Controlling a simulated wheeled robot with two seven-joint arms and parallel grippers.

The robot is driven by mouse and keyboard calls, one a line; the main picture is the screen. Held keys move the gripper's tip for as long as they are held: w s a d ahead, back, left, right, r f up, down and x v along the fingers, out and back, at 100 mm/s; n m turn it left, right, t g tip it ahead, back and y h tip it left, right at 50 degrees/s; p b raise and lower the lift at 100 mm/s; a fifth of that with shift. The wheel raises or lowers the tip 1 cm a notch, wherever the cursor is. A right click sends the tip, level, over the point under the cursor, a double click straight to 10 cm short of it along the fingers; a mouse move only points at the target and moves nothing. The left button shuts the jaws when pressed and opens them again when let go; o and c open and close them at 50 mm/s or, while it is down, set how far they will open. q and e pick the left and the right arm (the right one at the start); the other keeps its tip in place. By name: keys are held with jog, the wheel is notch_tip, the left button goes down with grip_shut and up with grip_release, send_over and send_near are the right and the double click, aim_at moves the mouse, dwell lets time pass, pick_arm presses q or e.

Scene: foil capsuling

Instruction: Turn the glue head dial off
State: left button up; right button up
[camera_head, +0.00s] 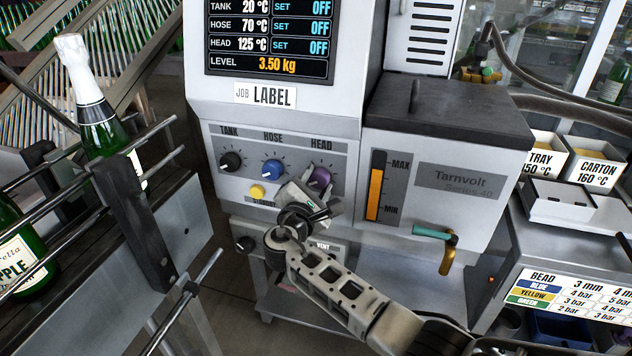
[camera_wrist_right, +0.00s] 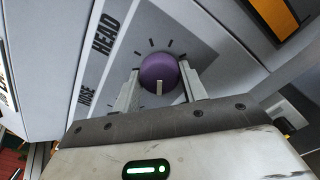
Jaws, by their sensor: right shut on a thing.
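The purple HEAD dial (camera_head: 320,177) is the rightmost of three dials on the glue machine's sloped panel (camera_head: 215,145). My right gripper (camera_head: 312,192) is shut on it, coming from below right. In the right wrist view the purple dial (camera_wrist_right: 158,74) sits between both fingers (camera_wrist_right: 160,85), its pale pointer mark facing the gripper. The display (camera_head: 270,38) reads HEAD 125 °C, SET OFF; TANK 20 °C and HOSE 70 °C also show SET OFF. My left gripper is not in view.
The black TANK dial (camera_head: 230,161), blue HOSE dial (camera_head: 272,171) and yellow button (camera_head: 257,191) are close on the left. A level gauge (camera_head: 377,187) and a teal-handled valve (camera_head: 432,232) are on the right. A foil-topped bottle (camera_head: 92,110) stands among rails at left.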

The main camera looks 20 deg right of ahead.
jog(key=o, duration=1)
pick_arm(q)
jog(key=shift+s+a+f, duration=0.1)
pick_arm(e)
jog(key=shift+s, duration=0.1)
jog(key=shift+s+a+f, duration=0.1)
jog(key=shift+s+a, duration=0.15)
jog(key=shift+s, duration=0.05)
pick_arm(q)
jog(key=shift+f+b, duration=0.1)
jog(key=shift+b, duration=0.55)
pick_arm(e)
jog(key=v, duration=1.5)
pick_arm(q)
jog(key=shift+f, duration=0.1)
